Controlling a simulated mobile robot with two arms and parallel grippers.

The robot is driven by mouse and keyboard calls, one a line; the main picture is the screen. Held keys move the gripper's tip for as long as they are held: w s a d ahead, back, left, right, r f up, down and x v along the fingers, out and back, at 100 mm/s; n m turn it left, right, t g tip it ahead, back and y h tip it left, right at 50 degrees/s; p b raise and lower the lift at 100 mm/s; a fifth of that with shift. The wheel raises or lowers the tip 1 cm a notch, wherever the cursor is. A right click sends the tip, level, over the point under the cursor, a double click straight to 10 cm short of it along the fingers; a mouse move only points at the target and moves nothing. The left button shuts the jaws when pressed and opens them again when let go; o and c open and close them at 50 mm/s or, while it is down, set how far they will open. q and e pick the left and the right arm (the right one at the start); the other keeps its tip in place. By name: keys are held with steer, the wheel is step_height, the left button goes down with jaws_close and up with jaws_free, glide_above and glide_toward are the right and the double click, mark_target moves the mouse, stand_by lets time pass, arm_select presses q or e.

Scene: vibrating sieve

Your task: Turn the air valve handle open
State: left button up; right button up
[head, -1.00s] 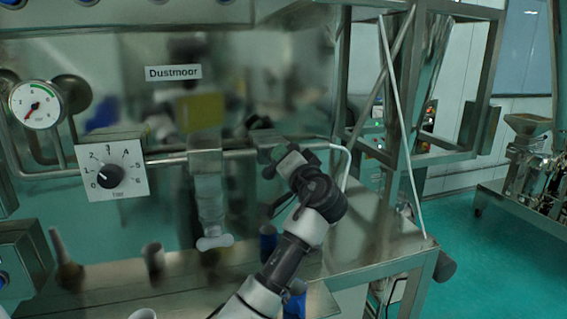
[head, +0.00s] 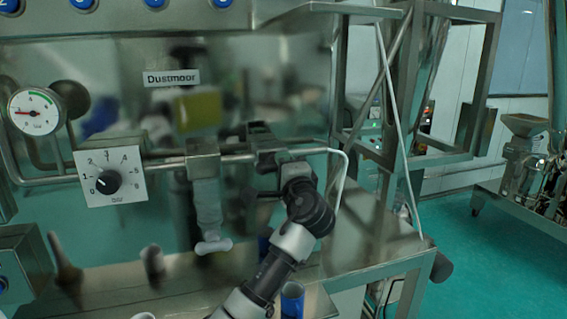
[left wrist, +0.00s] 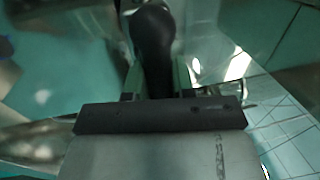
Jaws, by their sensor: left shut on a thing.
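The air valve (head: 267,146) sits on the metal pipe, right of centre in the head view. My left gripper (head: 268,166) is at this valve, with its arm rising from the bottom edge. In the left wrist view a dark, rounded handle (left wrist: 152,45) stands between the fingers of my left gripper (left wrist: 158,84), which is shut on it. In the head view the wrist and fingers largely hide the handle, so its exact angle is unclear. A pressure gauge (head: 34,112) at the left has its red needle pointing left. My right gripper is not in view.
A regulator knob (head: 108,182) on a white numbered plate and a hanging filter bowl (head: 208,205) are left of the valve. A blue cup-like part (head: 292,300) stands close beside my arm. A white hose (head: 343,170) bends down at the right.

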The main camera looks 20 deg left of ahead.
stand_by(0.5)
arm_select(q)
steer(key=o, duration=0.9)
steer(key=b+v, duration=0.5)
steer(key=v, duration=0.6)
steer(key=shift+w+f, duration=0.1)
